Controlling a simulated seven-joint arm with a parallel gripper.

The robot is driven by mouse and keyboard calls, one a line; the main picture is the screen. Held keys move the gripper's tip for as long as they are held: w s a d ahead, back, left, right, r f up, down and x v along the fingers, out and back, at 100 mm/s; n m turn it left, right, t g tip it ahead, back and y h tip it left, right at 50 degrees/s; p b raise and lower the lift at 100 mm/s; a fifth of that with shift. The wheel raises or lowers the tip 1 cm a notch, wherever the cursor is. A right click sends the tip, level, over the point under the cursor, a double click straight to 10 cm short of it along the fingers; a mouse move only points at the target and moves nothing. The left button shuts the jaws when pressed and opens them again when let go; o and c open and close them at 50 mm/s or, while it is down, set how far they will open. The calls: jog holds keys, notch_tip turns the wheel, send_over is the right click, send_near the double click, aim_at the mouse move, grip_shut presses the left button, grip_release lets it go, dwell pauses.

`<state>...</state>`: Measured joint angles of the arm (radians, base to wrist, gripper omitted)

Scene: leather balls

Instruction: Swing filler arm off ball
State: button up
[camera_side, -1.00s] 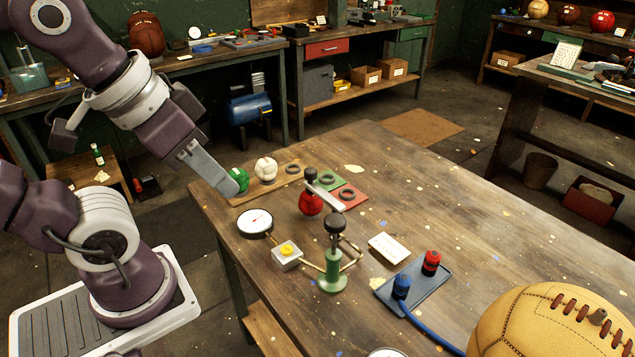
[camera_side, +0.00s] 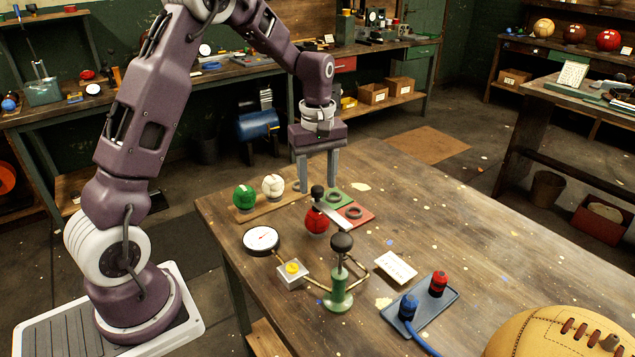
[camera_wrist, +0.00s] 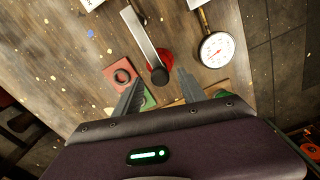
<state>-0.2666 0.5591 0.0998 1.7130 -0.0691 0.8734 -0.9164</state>
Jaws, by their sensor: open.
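The red ball (camera_side: 317,220) sits near the left edge of the workbench, with the pale metal filler arm (camera_side: 334,214) lying across it. A black knob (camera_side: 317,191) stands at the arm's end above the ball. In the wrist view the arm (camera_wrist: 145,40) runs up and left from the black knob (camera_wrist: 158,75), partly covering the red ball (camera_wrist: 163,59). My gripper (camera_side: 317,181) is open and empty, pointing down behind the knob. In the wrist view my gripper's fingers (camera_wrist: 160,92) are spread beyond the knob, which appears apart from them.
Green (camera_side: 244,196) and white (camera_side: 273,186) balls rest on a wooden board. Green (camera_side: 330,191) and red (camera_side: 364,221) pads hold rings beside the arm. A gauge (camera_side: 261,239), green pump stand (camera_side: 338,298) and blue tray (camera_side: 441,307) stand nearer.

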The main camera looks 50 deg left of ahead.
jog(key=shift+f, duration=0.5)
grip_shut()
dwell(1.1)
